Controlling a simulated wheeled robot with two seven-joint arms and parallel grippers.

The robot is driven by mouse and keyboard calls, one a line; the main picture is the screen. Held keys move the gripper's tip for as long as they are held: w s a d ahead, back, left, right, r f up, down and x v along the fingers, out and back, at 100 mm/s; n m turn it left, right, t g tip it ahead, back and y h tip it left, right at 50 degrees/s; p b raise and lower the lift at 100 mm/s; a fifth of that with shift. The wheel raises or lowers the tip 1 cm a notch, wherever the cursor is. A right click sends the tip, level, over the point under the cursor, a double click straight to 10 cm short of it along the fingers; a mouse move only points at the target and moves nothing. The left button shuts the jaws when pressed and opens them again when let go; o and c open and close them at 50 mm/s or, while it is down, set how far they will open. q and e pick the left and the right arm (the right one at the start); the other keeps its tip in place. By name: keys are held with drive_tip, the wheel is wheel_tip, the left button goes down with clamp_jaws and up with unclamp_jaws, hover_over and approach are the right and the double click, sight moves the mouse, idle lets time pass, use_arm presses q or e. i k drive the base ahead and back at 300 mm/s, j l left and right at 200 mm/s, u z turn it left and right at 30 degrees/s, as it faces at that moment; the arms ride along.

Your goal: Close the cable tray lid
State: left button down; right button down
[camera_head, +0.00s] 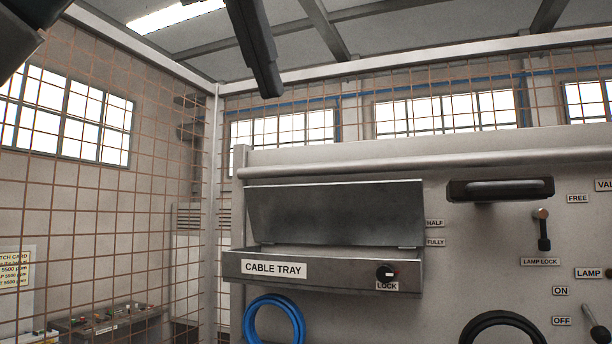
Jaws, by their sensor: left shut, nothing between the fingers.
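The cable tray (330,284) is a grey metal box on the panel, with a "CABLE TRAY" label and a black lock knob (386,273) on its front. Its lid (335,214) is open and stands up at the back, its lower edge at the tray's rear. My left gripper (268,90) shows dark at the top of the view, above the lid and well apart from it. Its fingers are shut and hold nothing. My right gripper does not show.
A pipe (420,160) runs across the panel above the lid. A black handle (499,190) sticks out to the right of the lid. A blue hose coil (273,320) hangs below the tray. A wire mesh fence (160,200) stands at left. The space before the lid is clear.

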sight(384, 213)
drive_tip(key=i, duration=1.1)
